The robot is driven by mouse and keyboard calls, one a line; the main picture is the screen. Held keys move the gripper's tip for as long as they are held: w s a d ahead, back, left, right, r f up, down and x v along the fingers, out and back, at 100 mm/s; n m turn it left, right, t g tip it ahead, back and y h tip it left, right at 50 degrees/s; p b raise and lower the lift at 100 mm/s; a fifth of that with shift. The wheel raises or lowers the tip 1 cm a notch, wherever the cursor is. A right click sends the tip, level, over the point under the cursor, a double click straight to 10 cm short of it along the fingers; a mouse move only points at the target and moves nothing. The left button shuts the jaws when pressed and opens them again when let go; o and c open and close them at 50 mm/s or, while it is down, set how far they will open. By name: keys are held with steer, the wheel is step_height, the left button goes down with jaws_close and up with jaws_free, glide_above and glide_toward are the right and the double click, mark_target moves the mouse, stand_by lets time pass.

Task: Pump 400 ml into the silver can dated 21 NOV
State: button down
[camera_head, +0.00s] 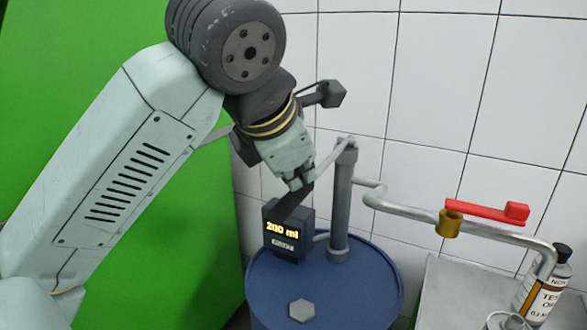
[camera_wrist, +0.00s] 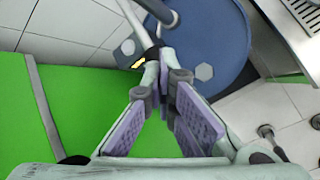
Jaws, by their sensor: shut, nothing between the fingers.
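My gripper (camera_head: 297,198) is shut and empty, pointing down at the meter box; its fingertips meet in the wrist view (camera_wrist: 163,65). The dark meter box (camera_head: 275,225) shows "200 ml" in yellow, with a small labelled button (camera_head: 284,245) below. Its top is partly hidden behind my fingers. The grey pump column (camera_head: 341,205) stands on a blue drum (camera_head: 355,295). A thin handle (camera_head: 330,157) slopes from the column's top toward my gripper; I cannot tell whether they touch. A round metal rim (camera_head: 505,319), perhaps a can, is cut off at the bottom right. No date is readable.
A pipe (camera_head: 405,210) runs right from the column through a brass valve (camera_head: 449,223) with a red lever (camera_head: 487,211), then bends down. A labelled bottle (camera_head: 543,287) stands at the right on a grey bench (camera_head: 450,290). White tiles and a green panel (camera_head: 200,270) stand behind.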

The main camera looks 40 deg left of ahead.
steer(key=shift+s+f+b, duration=0.15)
steer(key=shift+f+b, duration=0.95)
steer(key=shift+f, duration=0.25)
steer(key=shift+s+f+b, duration=0.15)
steer(key=shift+f+b, duration=0.9)
steer(key=shift+f, duration=0.25)
stand_by(1.7)
steer(key=shift+r, duration=0.1)
stand_by(0.5)
steer(key=shift+w+r+p, duration=0.2)
steer(key=shift+r+p, duration=1.1)
steer(key=shift+r, duration=0.4)
steer(key=shift+w+r+p, duration=0.15)
steer(key=shift+r+p, duration=1.2)
steer(key=shift+r, duration=0.3)
steer(key=shift+w+r+p, duration=0.2)
steer(key=shift+r+p, duration=1.1)
steer(key=shift+r, duration=0.4)
step_height(320, 180, up, 5)
steer(key=p, duration=0.4)
glide_above(294, 201)
steer(key=w, duration=0.2)
steer(key=shift+w+a, duration=0.2)
steer(key=shift+a, duration=0.15)
